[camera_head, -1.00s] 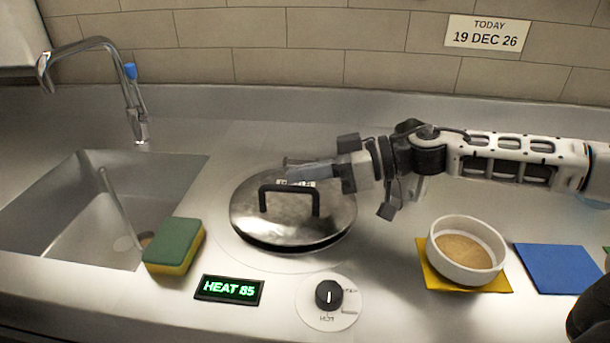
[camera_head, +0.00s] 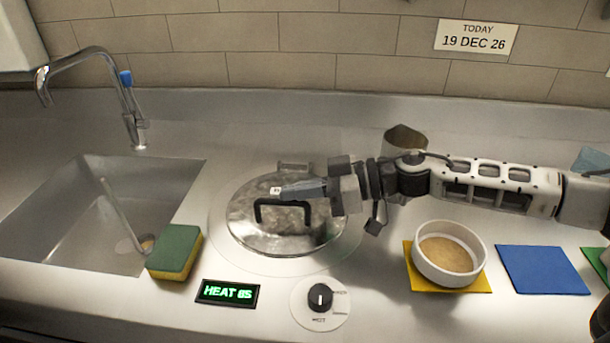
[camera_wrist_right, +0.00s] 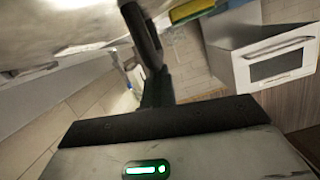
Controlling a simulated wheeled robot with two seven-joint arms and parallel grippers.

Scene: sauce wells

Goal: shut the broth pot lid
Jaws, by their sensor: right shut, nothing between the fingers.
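The broth pot lid (camera_head: 283,232) is a round steel disc with a black bar handle (camera_head: 258,212), set in the counter. It lies about level, with no clear gap at its front rim. My right gripper (camera_head: 281,190) is shut and empty, its fingertips over the lid just behind the handle. I cannot tell whether they touch it. The gripper hides part of the lid's back right. In the right wrist view the lid's steel surface (camera_wrist_right: 60,22) fills the upper left, close to the gripper. My left gripper is not in view.
A sink (camera_head: 95,215) and a green-yellow sponge (camera_head: 175,250) are at left. A heat display (camera_head: 227,292) and a knob (camera_head: 320,297) sit in front. A bowl (camera_head: 448,255) on a yellow mat and a bare blue mat (camera_head: 543,270) are at right. A metal container (camera_head: 404,140) stands behind my arm.

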